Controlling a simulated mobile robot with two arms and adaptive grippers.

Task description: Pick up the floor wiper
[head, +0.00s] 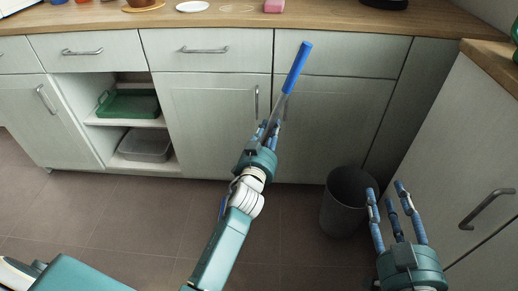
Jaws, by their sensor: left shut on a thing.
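The floor wiper (297,68) shows as a stick with a blue upper end and a grey shaft below it. It stands tilted, its top leaning right, in front of the lower cabinets. My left gripper (268,132) is shut on the shaft of the wiper below the blue part. A small blue piece shows beside my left wrist; the wiper's lower end is mostly hidden behind my arm. My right gripper (395,205) is at the lower right, fingers spread and pointing up, empty, in front of the bin.
A dark bin (347,200) stands on the tiled floor (120,215) by the cabinets. A green tray (130,104) and a grey tub (146,146) sit on open shelves. The wooden counter (330,20) holds a pink block (274,6) and a white plate (192,6). Floor at left is clear.

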